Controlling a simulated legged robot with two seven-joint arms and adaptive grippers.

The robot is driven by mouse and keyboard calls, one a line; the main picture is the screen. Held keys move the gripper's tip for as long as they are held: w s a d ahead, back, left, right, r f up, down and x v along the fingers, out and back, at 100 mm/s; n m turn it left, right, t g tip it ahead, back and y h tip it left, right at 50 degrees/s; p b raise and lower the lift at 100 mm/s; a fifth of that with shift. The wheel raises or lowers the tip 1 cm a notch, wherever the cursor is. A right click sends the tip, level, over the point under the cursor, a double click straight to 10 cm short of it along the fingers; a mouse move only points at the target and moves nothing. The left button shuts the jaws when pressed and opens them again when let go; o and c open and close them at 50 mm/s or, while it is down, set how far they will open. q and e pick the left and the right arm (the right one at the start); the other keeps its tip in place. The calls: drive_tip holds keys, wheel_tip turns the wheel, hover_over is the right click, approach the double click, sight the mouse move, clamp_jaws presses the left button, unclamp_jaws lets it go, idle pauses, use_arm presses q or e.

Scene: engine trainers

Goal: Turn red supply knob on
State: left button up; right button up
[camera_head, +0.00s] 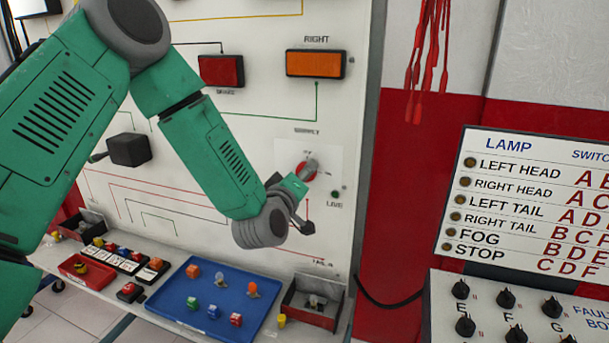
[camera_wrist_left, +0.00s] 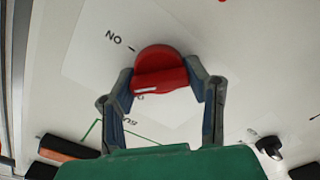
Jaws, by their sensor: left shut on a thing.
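The red supply knob (camera_head: 305,172) is on the white panel below the orange RIGHT lamp, partly hidden by my left gripper (camera_head: 308,178). In the left wrist view the round red knob (camera_wrist_left: 160,68) has a raised bar with a white mark on its left part. The bar lies nearly level in that view. An upside-down ON label (camera_wrist_left: 114,37) with a tick is up and left of the knob. My left gripper (camera_wrist_left: 163,78) has its fingers on either side of the knob, shut on it. My right gripper is not in view.
A small dark green LIVE lamp (camera_head: 335,194) is right of the knob. A black box (camera_head: 129,150) juts from the panel at left. A fault box (camera_head: 520,315) stands at right.

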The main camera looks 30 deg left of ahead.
use_arm(q)
drive_tip(key=m, duration=0.5)
drive_tip(key=shift+r+m, duration=0.15)
drive_tip(key=shift+m, duration=0.15)
drive_tip(key=shift+w+r+m, duration=0.1)
drive_tip(key=shift+m, duration=2)
drive_tip(key=o, duration=1.2)
drive_tip(key=shift+s+d, duration=0.1)
drive_tip(key=shift+s, duration=0.1)
drive_tip(key=v, duration=1.1)
drive_tip(key=shift+s, duration=0.3)
